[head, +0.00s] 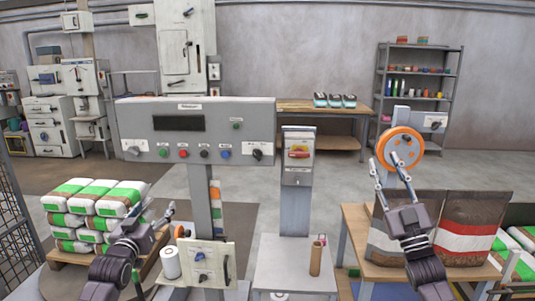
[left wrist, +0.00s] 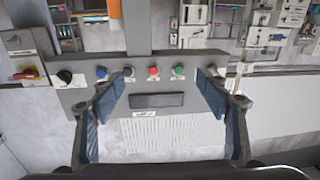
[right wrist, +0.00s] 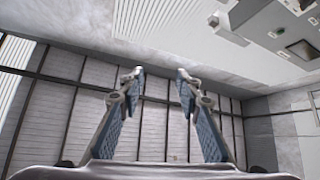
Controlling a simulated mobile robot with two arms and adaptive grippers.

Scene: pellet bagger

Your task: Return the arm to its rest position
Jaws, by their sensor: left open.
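My left gripper (head: 158,217) is raised in front of the lower left of the control post in the head view. Its two fingers stand apart and empty in the left wrist view (left wrist: 160,100), with the control panel (left wrist: 157,85) beyond them. My right gripper (head: 385,172) points up at the right, in front of the sacks and below the orange reel. In the right wrist view its fingers (right wrist: 160,80) are spread with nothing between them, and the wall and ceiling lie behind.
The control panel (head: 197,103) stands at the centre left, beside a switch box (head: 298,155). A small table (head: 295,255) holds a brown cylinder (head: 316,258). Filled sacks (head: 468,228) stand on a wooden table (head: 357,225) at the right. Stacked green-white bags (head: 95,205) lie at left.

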